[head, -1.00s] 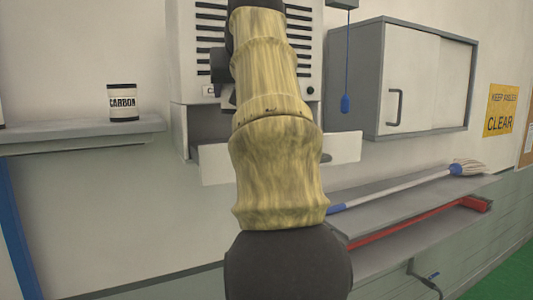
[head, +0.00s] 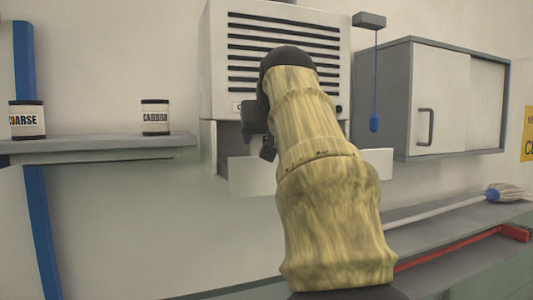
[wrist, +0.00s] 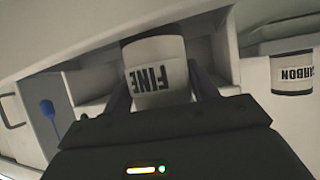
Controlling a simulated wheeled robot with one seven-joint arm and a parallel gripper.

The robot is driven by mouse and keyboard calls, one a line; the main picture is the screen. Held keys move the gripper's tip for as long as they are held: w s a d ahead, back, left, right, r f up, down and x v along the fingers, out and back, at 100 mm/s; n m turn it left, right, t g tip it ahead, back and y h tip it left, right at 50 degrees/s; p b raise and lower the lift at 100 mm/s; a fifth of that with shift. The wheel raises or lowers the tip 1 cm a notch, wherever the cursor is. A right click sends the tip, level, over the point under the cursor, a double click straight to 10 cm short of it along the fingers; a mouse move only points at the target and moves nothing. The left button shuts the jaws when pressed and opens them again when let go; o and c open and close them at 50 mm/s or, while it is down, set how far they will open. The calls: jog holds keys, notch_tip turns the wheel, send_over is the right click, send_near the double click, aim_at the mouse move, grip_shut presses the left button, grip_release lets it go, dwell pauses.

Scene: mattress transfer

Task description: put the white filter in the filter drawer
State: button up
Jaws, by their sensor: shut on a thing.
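The white filter (wrist: 158,78), a round white body with a dark FINE label, sits between the two dark fingers of my gripper (wrist: 160,86) in the wrist view. My gripper is shut on it. In the head view my gripper (head: 262,146) is at the front of the white machine (head: 222,70), just above the open filter drawer. The drawer's white front panel (head: 250,176) juts out below the machine. My arm covers its middle, and the filter cannot be made out in the head view. I cannot tell whether the filter touches the drawer.
A shelf (head: 90,144) on the left holds a COARSE canister (head: 27,120) and a CARBON canister (head: 155,117). A grey cabinet (head: 384,95) and a hanging blue pull cord (head: 375,122) are on the right. A mop (head: 440,208) lies on a lower shelf.

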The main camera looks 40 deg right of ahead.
notch_tip(320, 180, down, 3)
jog(key=shift+a+b, duration=0.1)
jog(key=shift+b, duration=0.2)
jog(key=shift+s+f, duration=0.15)
jog(key=shift+f, duration=0.15)
jog(key=o, duration=1)
jog(key=shift+o, duration=0.2)
jog(key=b+v, duration=0.1)
jog(key=v, duration=1.1)
